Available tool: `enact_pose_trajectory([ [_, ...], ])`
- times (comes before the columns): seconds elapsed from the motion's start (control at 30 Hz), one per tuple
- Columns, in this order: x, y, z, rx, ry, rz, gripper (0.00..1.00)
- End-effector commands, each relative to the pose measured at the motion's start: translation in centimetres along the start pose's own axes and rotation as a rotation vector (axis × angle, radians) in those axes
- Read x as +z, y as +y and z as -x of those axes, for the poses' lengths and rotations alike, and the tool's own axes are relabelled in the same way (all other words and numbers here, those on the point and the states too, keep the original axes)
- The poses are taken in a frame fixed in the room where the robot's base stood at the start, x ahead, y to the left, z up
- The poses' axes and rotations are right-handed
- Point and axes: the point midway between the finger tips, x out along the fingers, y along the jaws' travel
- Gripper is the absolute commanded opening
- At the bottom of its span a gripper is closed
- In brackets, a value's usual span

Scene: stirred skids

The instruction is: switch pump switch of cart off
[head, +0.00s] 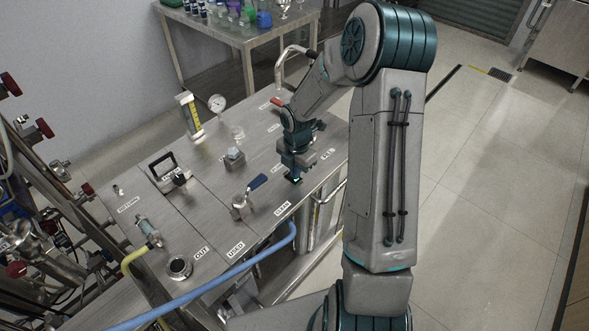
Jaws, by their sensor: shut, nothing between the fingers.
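The cart (213,208) has a steel top carrying several fittings. A black knob (180,179) sits by a small label and a black-framed handle at the left of the top. A small grey box (234,156) with a raised top stands near the middle. I cannot tell from this view which fitting is the pump switch, nor its setting. My gripper (296,179) points down over the right end of the top, shut and empty, to the right of these fittings. My arm hides part of the cart's right end.
A blue-handled valve (257,183) stands left of my gripper. A red handle (278,103) is behind it, by my wrist. A gauge (217,104) and yellow sight glass (189,115) rise at the back. A blue hose (220,278) crosses the front. Floor to the right is clear.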

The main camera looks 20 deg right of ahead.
Motion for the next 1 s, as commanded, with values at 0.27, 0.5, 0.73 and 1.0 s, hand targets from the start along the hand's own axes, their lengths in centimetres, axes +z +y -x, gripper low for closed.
enact_pose_trajectory([
  [0.27,-0.2,0.5,4.9,0.012,-0.008,0.006,0.00],
  [0.5,-0.3,0.5,10.2,0.012,-0.008,0.008,0.00],
  [0.73,-0.3,0.4,12.8,0.012,-0.007,0.009,0.00],
  [1.0,-0.3,0.4,13.2,0.010,-0.005,0.009,0.00],
])
